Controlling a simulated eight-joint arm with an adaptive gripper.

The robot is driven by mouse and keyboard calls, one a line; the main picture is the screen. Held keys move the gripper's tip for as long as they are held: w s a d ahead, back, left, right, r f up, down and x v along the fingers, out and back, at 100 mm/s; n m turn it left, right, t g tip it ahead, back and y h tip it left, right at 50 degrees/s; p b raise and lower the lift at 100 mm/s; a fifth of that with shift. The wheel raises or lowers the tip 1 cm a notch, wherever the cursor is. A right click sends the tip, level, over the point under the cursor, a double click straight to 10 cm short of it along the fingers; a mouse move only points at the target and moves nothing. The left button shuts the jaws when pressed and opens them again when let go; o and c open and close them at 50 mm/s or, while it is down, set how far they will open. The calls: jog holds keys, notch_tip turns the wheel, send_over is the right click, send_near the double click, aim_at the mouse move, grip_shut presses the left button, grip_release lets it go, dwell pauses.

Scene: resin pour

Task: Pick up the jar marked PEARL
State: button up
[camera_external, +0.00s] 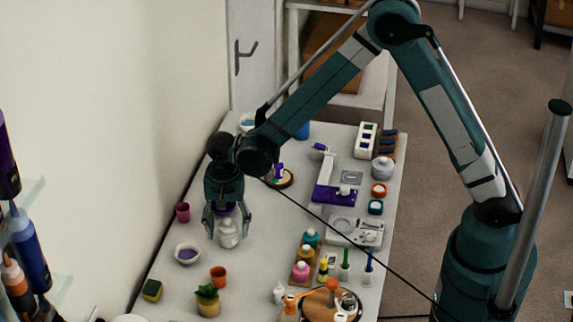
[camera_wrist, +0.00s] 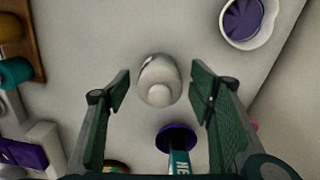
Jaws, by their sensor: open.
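A white jar with a rounded top (camera_external: 228,236) stands on the table below my gripper (camera_external: 227,224). In the wrist view the white jar (camera_wrist: 159,78) lies between the two open fingers of my gripper (camera_wrist: 161,82), with a gap on both sides. No PEARL marking can be read on it. Another pale, lidded jar (camera_external: 382,168) stands at the table's right side; its marking is also unreadable. My gripper holds nothing.
A white bowl with purple contents (camera_external: 187,254) is left of the white jar, and a magenta cup (camera_external: 182,212) is farther back. An orange cup (camera_external: 218,277) and a potted plant (camera_external: 207,301) are in front. A wooden rack of coloured jars (camera_external: 304,258) is to the right.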

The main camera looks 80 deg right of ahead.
jog(key=shift+f, duration=1)
jog(key=c, duration=1.2)
jog(key=shift+r, duration=0.1)
jog(key=shift+r, duration=4.95)
